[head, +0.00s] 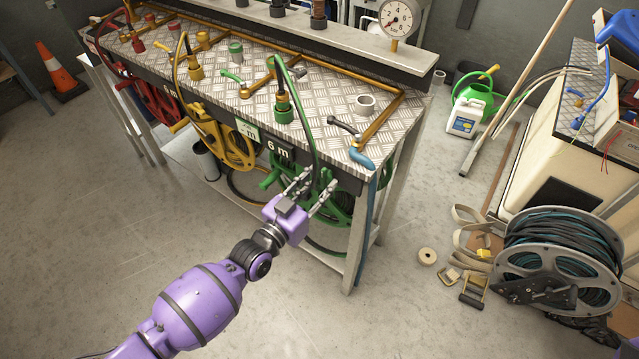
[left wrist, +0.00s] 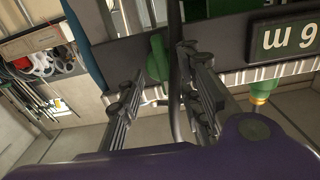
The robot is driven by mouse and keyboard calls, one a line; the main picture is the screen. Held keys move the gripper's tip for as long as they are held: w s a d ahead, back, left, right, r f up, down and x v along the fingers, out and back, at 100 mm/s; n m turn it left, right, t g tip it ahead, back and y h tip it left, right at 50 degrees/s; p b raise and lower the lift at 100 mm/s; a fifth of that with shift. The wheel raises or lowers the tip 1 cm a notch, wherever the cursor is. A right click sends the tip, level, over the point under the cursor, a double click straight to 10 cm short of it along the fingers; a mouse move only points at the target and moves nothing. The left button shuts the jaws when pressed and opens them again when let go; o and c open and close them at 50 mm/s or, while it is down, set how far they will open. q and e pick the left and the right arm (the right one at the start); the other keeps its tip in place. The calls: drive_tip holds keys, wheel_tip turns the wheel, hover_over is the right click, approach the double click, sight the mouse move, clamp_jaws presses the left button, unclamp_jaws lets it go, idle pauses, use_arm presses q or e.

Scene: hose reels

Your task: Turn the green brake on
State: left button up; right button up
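The green hose reel (head: 335,208) hangs under the front edge of the metal bench, below the "6 m" sign (head: 281,151). My left gripper (head: 317,182) is in front of this reel with its two fingers apart. In the left wrist view, a green lever-like part (left wrist: 158,60), which looks like the brake, shows between the open fingers near their tips. I cannot tell whether either finger touches it. The "6 m" sign also shows upside down in the left wrist view (left wrist: 287,36). Part of the green reel is hidden behind the gripper. My right gripper is not in view.
A yellow reel (head: 232,146) and a red reel (head: 158,102) hang farther left under the bench. A blue pipe (head: 366,190) runs down the bench's right corner. A grey cable reel (head: 560,262) stands at the right. The floor left of my arm is clear.

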use_arm(q)
clamp_jaws()
drive_tip(key=shift+d, duration=0.1)
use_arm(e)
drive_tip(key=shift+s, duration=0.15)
use_arm(q)
drive_tip(key=shift+s+m, duration=0.1)
drive_tip(key=shift+m, duration=0.2)
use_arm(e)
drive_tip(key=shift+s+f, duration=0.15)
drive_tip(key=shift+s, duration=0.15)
